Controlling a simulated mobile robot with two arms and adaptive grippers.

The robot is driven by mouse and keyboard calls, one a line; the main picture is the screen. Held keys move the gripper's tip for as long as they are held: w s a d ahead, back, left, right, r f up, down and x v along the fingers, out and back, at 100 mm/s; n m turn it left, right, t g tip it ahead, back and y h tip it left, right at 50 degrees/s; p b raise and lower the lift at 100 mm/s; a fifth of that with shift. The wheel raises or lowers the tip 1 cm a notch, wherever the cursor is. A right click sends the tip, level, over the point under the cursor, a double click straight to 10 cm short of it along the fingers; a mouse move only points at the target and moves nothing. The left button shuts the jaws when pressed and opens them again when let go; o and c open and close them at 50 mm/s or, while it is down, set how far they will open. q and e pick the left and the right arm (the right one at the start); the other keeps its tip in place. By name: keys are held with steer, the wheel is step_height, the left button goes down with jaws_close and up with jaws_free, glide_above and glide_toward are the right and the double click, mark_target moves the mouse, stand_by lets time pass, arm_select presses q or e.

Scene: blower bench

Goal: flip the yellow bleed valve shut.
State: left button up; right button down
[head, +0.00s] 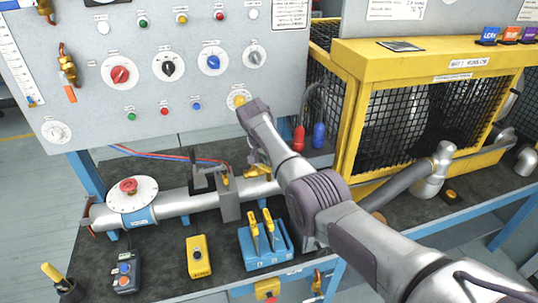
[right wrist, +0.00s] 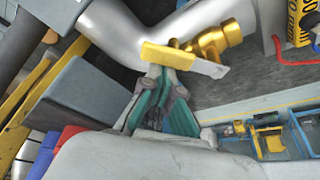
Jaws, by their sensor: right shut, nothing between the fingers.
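The bleed valve has a brass-coloured body (right wrist: 228,36) and a flat yellow lever (right wrist: 205,66) beside the silver pipe in the right wrist view. In the head view the yellow valve (head: 262,174) is small and partly hidden by my right arm. In the head view the right gripper (head: 254,157) points down just above the valve, mostly behind my wrist. My left gripper is out of view.
The silver pipe (head: 172,203) runs along the bench with a grey clamp (head: 228,197) left of the valve. The control panel (head: 90,75) rises behind; a yellow mesh cage (head: 349,125) stands to the right.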

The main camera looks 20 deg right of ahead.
steer(key=m+b, duration=0.1)
steer(key=s+a+m, duration=0.1)
steer(key=shift+a+f+m+g+b, duration=0.1)
steer(key=shift+a+m+g+b, duration=0.05)
steer(key=shift+m+g+b, duration=0.25)
steer(key=shift+s+a+m+g+h+b, duration=0.25)
steer(key=shift+m+g+h+b, duration=0.1)
steer(key=shift+m, duration=0.35)
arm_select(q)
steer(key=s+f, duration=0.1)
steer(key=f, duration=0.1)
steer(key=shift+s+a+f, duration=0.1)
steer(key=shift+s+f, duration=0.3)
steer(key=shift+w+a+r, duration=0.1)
arm_select(e)
steer(key=shift+w+d, duration=0.1)
